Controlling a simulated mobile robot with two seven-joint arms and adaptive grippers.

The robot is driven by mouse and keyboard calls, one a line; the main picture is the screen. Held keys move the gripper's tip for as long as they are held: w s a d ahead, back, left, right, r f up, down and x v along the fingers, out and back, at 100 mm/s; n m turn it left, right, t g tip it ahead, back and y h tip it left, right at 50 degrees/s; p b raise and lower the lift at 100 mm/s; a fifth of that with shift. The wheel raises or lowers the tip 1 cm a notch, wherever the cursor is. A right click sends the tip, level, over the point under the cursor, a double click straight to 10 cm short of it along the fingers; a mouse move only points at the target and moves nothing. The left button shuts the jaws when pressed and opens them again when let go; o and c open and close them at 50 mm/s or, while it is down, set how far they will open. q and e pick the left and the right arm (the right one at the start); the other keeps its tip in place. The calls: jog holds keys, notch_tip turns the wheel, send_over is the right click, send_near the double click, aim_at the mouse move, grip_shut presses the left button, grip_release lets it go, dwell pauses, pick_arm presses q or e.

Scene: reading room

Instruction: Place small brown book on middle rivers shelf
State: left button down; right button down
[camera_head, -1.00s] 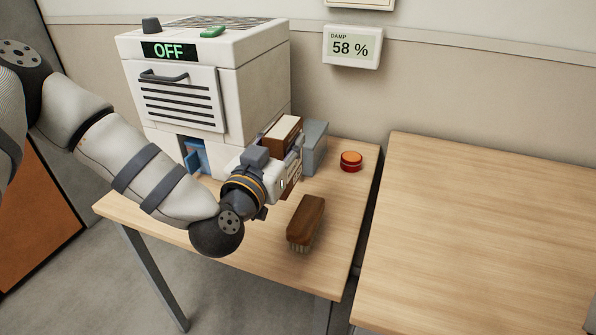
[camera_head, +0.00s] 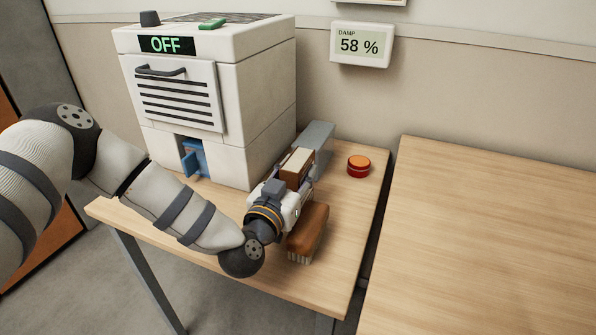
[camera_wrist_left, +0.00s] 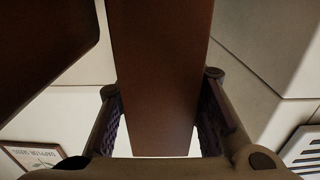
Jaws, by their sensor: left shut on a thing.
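The small brown book (camera_head: 297,168), with pale page edges, is upright between the fingers of my left gripper (camera_head: 294,184), above the small table. The left gripper is shut on it. In the left wrist view the brown cover (camera_wrist_left: 155,80) runs up between the two finger pads (camera_wrist_left: 160,115). The rivers shelf is not in view. My right gripper is not in view.
A white machine (camera_head: 270,100) reading OFF stands left of the book. A brown brush (camera_head: 310,228) lies in front of the gripper. A grey block (camera_head: 318,136) and red button (camera_head: 358,166) are behind. The right table (camera_head: 490,220) looks bare.

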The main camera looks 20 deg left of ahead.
pick_arm(q)
jog(key=c, duration=1.2)
grip_release()
jog(key=shift+o, duration=0.4)
jog(key=shift+r, duration=0.1)
jog(key=shift+s+r, duration=0.1)
jog(key=shift+s, duration=0.25)
jog(key=s+p, duration=0.1)
jog(key=s, duration=0.9)
jog(key=shift+s+a, duration=0.2)
jog(key=shift+s, duration=0.05)
jog(key=shift+o, duration=0.4)
jog(key=shift+s+f, duration=0.25)
jog(key=shift+s, duration=0.05)
jog(key=shift+a+f+b, duration=0.2)
jog(key=shift+a+b, duration=0.1)
jog(key=shift+b, duration=0.55)
jog(key=w, duration=0.7)
jog(key=w+d+r, duration=0.1)
jog(key=w, duration=0.3)
jog(key=shift+w+b, duration=0.3)
jog(key=shift+b, duration=0.05)
jog(key=shift+w+r, duration=0.1)
jog(key=shift+w, duration=0.1)
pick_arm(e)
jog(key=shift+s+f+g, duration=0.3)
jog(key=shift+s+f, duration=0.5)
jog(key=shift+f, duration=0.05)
